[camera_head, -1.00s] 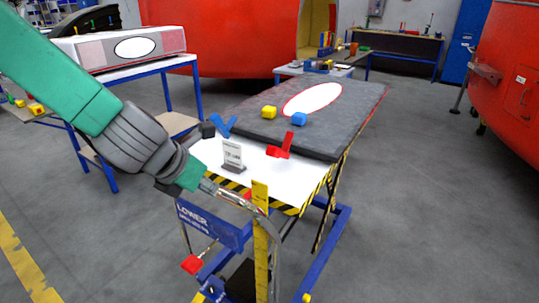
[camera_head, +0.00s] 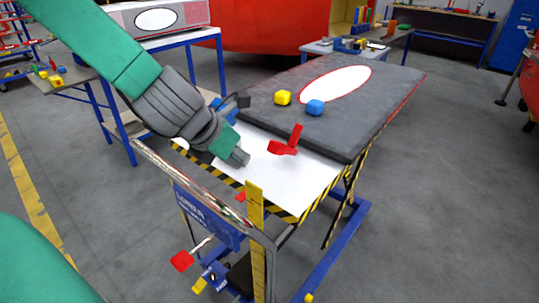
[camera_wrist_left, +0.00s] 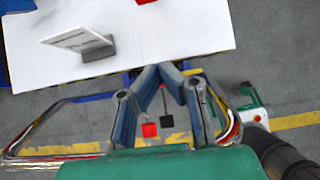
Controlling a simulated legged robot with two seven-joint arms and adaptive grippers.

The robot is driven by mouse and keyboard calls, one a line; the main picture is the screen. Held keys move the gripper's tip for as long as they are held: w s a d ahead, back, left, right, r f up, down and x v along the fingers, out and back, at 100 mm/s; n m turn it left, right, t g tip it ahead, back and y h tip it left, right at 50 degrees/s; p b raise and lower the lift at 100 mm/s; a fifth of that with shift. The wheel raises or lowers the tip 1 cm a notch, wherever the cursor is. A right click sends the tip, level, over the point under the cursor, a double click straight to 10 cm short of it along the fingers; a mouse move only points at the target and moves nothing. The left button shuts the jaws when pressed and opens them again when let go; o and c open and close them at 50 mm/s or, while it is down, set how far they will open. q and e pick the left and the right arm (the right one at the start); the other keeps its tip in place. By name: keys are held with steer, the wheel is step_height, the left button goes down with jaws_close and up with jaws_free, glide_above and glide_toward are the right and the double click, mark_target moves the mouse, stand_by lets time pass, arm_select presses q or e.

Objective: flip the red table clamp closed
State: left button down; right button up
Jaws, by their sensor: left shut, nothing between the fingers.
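The red table clamp (camera_head: 284,147) stands on the white strip at the near end of the lift table, against the edge of the grey slab. One red arm sticks up at a tilt and a flatter red part lies to its left. My left gripper (camera_head: 242,158) is just left of the clamp, above the white strip, apart from it and empty. In the left wrist view its fingers (camera_wrist_left: 163,68) are closed together. A bit of red (camera_wrist_left: 146,1) at that view's top edge may be the clamp. My right gripper is not in view.
A small sign (camera_wrist_left: 78,40) stands on the white strip. A metal handle rail (camera_head: 215,200) and yellow post (camera_head: 256,235) rise at the near side.

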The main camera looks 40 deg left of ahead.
arm_select(q)
steer(key=b+x, duration=0.3)
steer(key=x, duration=0.8)
steer(key=r, duration=0.1)
steer(key=w+r+p, duration=0.1)
steer(key=r, duration=0.1)
steer(key=shift+w+p, duration=0.25)
steer(key=shift+p, duration=0.05)
steer(key=shift+w+d+r, duration=0.1)
steer(key=shift+w+r, duration=0.05)
steer(key=shift+r, duration=0.35)
steer(key=shift+w+d, duration=0.1)
steer(key=shift+w, duration=0.05)
